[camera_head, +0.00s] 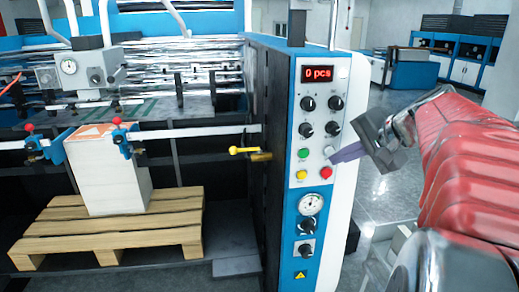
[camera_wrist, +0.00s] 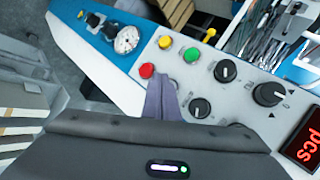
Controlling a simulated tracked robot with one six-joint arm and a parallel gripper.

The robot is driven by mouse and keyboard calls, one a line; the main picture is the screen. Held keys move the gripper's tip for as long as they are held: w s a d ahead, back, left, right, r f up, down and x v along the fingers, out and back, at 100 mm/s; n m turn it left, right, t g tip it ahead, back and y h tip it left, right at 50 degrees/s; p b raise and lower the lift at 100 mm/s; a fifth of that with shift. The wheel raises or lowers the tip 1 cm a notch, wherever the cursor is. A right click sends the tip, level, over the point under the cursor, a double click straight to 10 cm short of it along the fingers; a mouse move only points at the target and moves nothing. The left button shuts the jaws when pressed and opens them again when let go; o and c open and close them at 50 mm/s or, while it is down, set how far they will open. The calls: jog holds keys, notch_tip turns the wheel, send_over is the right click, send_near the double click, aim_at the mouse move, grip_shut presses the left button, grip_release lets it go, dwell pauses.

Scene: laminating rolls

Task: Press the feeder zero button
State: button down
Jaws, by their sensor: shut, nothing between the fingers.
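The control panel (camera_head: 316,130) on the machine's end carries a red display (camera_head: 319,74) reading "0 pcs", black knobs, and a cluster of buttons. The cluster has a green button (camera_head: 303,153), a yellow button (camera_head: 302,174), a red button (camera_head: 325,172) and a pale button (camera_head: 329,150). Button labels are too small to read. My gripper (camera_head: 333,159) is shut and empty, its purple-grey fingertips close to the pale and red buttons. In the wrist view the fingertips (camera_wrist: 161,80) lie just right of the red button (camera_wrist: 147,70) and hide the pale one. Contact cannot be told.
A gauge (camera_head: 311,204) and a lower knob (camera_head: 306,250) sit below the buttons. A yellow lever (camera_head: 250,151) sticks out left of the panel. A paper stack (camera_head: 110,178) stands on a wooden pallet (camera_head: 60,228). Open floor lies right of the machine.

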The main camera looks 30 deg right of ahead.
jog(key=s, duration=0.2)
jog(key=s+a, duration=0.1)
jog(key=s, duration=0.1)
jog(key=shift+s+a, duration=0.2)
jog(key=shift+s, duration=0.2)
jog(key=shift+f, duration=0.1)
dwell(0.4)
